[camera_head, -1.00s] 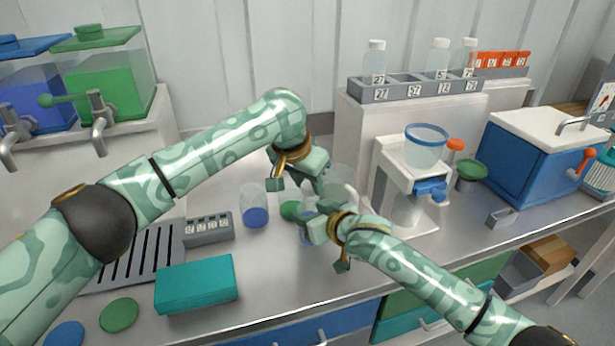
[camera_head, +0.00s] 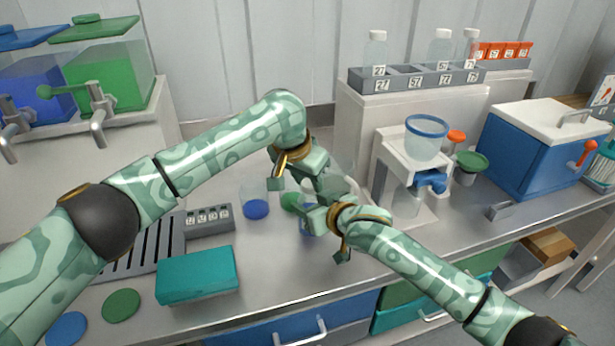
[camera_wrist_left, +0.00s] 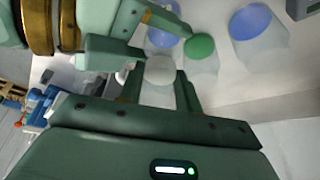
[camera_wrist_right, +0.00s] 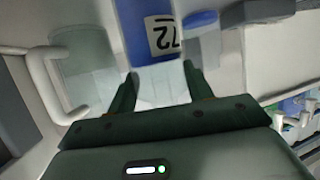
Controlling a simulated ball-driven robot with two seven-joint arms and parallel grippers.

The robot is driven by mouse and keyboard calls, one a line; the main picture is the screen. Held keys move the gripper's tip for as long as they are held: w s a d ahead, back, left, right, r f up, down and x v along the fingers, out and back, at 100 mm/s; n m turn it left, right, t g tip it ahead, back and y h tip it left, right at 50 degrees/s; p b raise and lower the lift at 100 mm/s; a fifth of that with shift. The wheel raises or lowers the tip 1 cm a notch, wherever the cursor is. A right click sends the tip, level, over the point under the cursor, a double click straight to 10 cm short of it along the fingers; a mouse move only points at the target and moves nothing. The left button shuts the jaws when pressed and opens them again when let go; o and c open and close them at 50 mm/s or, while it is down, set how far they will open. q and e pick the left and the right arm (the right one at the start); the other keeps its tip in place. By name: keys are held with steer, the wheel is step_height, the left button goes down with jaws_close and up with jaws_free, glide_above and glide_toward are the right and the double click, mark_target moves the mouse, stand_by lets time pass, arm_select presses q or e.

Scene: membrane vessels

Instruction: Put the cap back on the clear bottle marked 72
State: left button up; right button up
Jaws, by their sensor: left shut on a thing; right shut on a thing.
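The clear bottle marked 72 (camera_wrist_right: 160,38) has blue contents at its lower end, and its label faces the right wrist camera. My right gripper (camera_wrist_right: 160,86) is shut on its clear upper part. In the head view the bottle is mostly hidden behind my right gripper (camera_head: 318,214). My left gripper (camera_wrist_left: 161,92) is shut on a pale round piece that looks like the cap (camera_wrist_left: 160,70). In the head view my left gripper (camera_head: 300,180) is just above and behind the right one, and the cap is hidden there. I cannot tell whether cap and bottle touch.
A clear vessel with blue contents (camera_head: 256,208) and one with green contents (camera_head: 290,201) stand close by. A teal box (camera_head: 198,275) and a small grey rack (camera_head: 209,220) are left. A white machine (camera_head: 407,160) and numbered bottle rack (camera_head: 415,82) are right and behind.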

arm_select(q)
steer(key=shift+f, duration=0.55)
arm_select(e)
jaws_close()
arm_select(q)
steer(key=m, duration=0.1)
steer(key=m+g, duration=0.1)
steer(key=m, duration=0.1)
steer(key=m+h, duration=0.1)
steer(key=m, duration=0.1)
steer(key=shift+w+a+g, duration=0.2)
steer(key=shift+w+g, duration=0.05)
steer(key=shift+g, duration=0.05)
steer(key=m, duration=0.1)
steer(key=m+g, duration=0.1)
steer(key=m, duration=0.1)
steer(key=shift+w+a+r+h, duration=0.1)
steer(key=shift+w+h, duration=0.2)
steer(key=shift+h, duration=0.1)
steer(key=shift+s+m+g, duration=0.15)
steer(key=shift+m+g, duration=0.25)
steer(key=shift+m, duration=0.7)
arm_select(e)
steer(key=shift+f, duration=0.1)
arm_select(q)
steer(key=o, duration=1)
steer(key=shift+c, duration=0.2)
